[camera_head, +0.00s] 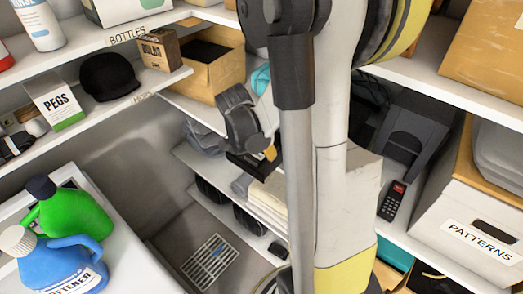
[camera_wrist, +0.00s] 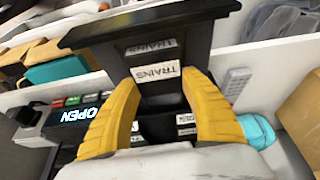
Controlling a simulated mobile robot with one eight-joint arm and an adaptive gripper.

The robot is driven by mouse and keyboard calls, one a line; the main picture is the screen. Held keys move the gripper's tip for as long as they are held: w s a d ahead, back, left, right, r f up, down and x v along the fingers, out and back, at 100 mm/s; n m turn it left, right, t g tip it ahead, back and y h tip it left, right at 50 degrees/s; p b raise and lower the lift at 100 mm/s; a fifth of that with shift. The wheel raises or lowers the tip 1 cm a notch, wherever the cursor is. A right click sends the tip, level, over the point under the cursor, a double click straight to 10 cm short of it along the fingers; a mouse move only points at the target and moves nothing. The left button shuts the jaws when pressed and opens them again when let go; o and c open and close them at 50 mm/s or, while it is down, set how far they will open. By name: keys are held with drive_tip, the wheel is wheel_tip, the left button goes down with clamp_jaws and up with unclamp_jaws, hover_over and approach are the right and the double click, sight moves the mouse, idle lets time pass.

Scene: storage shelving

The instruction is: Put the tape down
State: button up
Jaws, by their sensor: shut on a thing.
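The tape is a black cassette with white "TRAINS" labels, held between the yellow fingers of my gripper (camera_wrist: 165,105) in the wrist view, where its labelled side (camera_wrist: 158,72) faces the camera. In the head view my gripper (camera_head: 268,153) hangs in front of the shelves at the centre, and the dark tape (camera_head: 245,166) shows just below it, partly hidden by the gripper. More dark items with white labels (camera_wrist: 186,120) show beyond the fingers in the wrist view. I cannot tell whether the held tape touches anything.
White shelves (camera_head: 195,115) surround the arm. A cardboard box (camera_head: 215,72), folded cloths (camera_head: 270,195) and a black remote (camera_head: 392,201) lie on them. A "PATTERNS" box (camera_head: 480,230) stands at right. Green (camera_head: 75,213) and blue (camera_head: 62,265) bottles stand at left. A lit "OPEN" device (camera_wrist: 80,115) is near the left finger.

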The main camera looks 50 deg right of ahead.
drive_tip(key=o, duration=1.3)
drive_tip(key=shift+s+a+f, duration=0.1)
drive_tip(key=shift+c, duration=0.2)
drive_tip(key=shift+o, duration=0.2)
drive_tip(key=shift+r+p, duration=0.3)
drive_tip(key=shift+p, duration=0.05)
drive_tip(key=p+v, duration=0.2)
drive_tip(key=v, duration=1)
drive_tip(key=s+a+r+n+t+y, duration=0.2)
drive_tip(key=a+n+t, duration=0.1)
drive_tip(key=a+n, duration=0.5)
drive_tip(key=s+a+r+n+t+y, duration=0.2)
drive_tip(key=s+a+r+n+t, duration=0.1)
drive_tip(key=a+n, duration=0.6)
drive_tip(key=a, duration=0.3)
drive_tip(key=shift+a+t+y, duration=0.3)
drive_tip(key=shift+a+t, duration=0.1)
drive_tip(key=shift+r, duration=0.1)
